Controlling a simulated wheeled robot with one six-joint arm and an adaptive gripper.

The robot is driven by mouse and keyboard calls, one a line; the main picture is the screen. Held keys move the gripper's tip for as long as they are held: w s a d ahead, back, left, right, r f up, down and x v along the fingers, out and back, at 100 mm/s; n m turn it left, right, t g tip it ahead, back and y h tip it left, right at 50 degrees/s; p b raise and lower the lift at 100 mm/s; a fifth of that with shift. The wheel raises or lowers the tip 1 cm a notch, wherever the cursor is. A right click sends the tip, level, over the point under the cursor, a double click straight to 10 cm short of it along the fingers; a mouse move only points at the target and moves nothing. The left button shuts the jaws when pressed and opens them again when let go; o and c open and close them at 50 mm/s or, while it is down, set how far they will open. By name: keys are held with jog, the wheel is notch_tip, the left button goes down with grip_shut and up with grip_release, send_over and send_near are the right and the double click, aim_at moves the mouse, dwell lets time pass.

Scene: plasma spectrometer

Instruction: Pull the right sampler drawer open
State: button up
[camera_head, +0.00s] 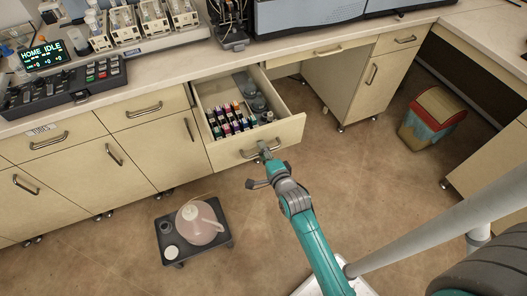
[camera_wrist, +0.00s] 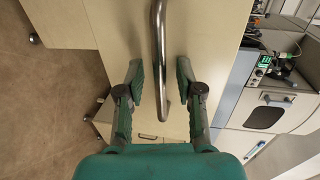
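A sampler drawer (camera_head: 228,156) under the counter stands pulled out. It holds rows of small bottles with coloured labels or caps (camera_head: 230,122) and some larger grey-blue jars (camera_head: 257,103). Its curved metal handle (camera_head: 249,153) is on the front, and the handle also shows large in the wrist view (camera_wrist: 158,40). My gripper (camera_head: 263,147) is at the right part of this handle. In the wrist view my gripper (camera_wrist: 160,82) is open, with one finger on each side of the handle bar and a visible gap to each. The fingertips' exact depth relative to the bar is unclear.
Closed drawers and cabinets (camera_head: 140,112) line the counter to the left. A low black stand (camera_head: 167,241) with a pinkish jug (camera_head: 200,222) is on the floor at left. A bin (camera_head: 432,118) stands at right. The floor in front of the drawer is mostly clear.

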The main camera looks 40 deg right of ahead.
jog(key=v, duration=1.2)
dwell(0.4)
jog(key=s+a+r+n+y, duration=0.1)
jog(key=s+a+r+n, duration=0.2)
jog(key=s+n, duration=0.4)
jog(key=s+a+r+n+y, duration=0.2)
jog(key=s+a+r+n, duration=0.1)
jog(key=s+n, duration=0.4)
jog(key=s+a+r+n+y, duration=0.1)
jog(key=s+a+r+n, duration=0.2)
jog(key=s, duration=0.9)
jog(key=a+n, duration=0.2)
jog(key=n, duration=0.2)
jog(key=shift+a, duration=0.25)
